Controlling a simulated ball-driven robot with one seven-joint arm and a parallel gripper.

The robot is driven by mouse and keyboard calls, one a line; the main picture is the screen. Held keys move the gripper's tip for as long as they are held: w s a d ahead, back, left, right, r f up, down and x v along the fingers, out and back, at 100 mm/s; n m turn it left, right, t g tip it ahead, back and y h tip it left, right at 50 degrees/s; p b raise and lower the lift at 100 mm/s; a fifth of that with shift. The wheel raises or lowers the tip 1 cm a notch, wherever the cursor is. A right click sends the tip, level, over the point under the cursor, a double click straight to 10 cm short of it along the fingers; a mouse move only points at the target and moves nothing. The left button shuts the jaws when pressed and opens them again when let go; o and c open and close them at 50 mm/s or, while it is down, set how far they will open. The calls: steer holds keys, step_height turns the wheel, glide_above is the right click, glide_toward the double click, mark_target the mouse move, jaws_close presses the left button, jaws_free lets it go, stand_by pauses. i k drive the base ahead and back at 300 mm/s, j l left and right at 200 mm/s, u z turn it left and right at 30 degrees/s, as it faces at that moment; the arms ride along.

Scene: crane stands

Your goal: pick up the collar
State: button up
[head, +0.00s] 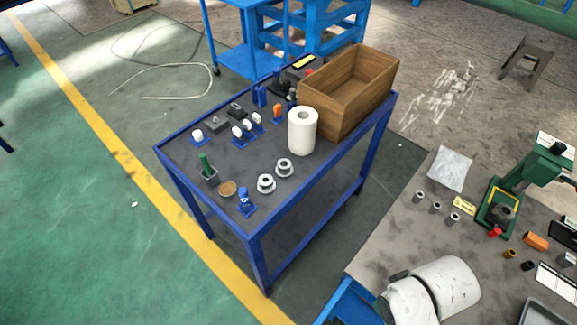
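Two silver flanged rings that look like collars stand on the blue table (195,160), near its front right edge. One flanged ring (266,184) is closer to me, and the other flanged ring (284,168) is just behind it to the right, a small gap apart. Several small metal sleeves, one of them here (436,208), stand on the grey bench at right. I cannot tell for sure which piece is the collar. White rounded links of my arm show at the bottom right; my gripper is not in view.
A white paper roll (302,131) and a wooden box (349,88) stand behind the rings. A blue-based part (245,202) and a round brown-topped piece (228,188) are to their left. A green press (524,184) stands on the right bench. Green floor is open at left.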

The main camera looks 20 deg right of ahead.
mark_target(284, 168)
steer(key=i+j+u, duration=0.5)
steer(key=i+u, duration=0.25)
steer(key=k, duration=0.15)
